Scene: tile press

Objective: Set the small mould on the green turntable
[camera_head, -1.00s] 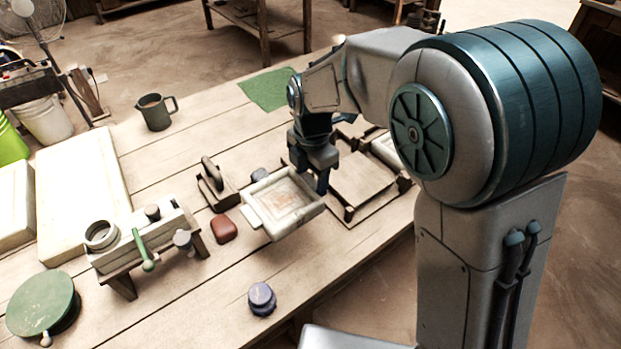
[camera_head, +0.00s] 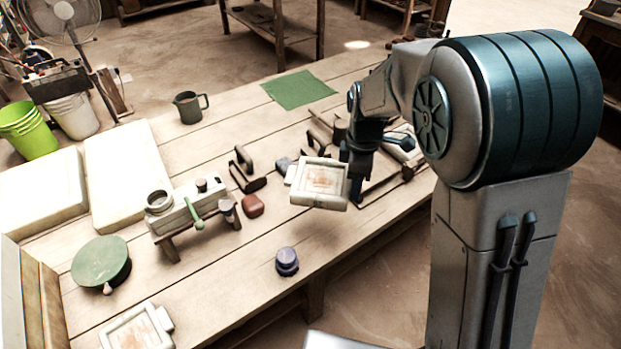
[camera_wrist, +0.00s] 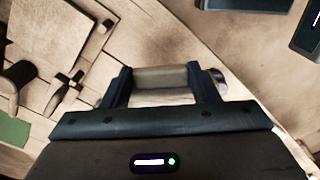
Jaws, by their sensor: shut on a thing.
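My gripper (camera_head: 352,168) is shut on a pale, square-framed mould (camera_head: 320,184) with a brownish recess, at its right side. The mould seems to be held above the table near its front edge. In the wrist view, the fingers (camera_wrist: 160,85) close on a pale part of the mould (camera_wrist: 162,77); the rest is hidden. A second, similar mould (camera_head: 162,319) lies at the lower left, cut by the frame edge; I cannot tell by size which is smaller. The round green turntable (camera_head: 100,260), with a small pale knob, stands on the table's left part, its top empty.
Large pale slabs (camera_head: 125,165) lie behind. Bare planks lie front of the press.

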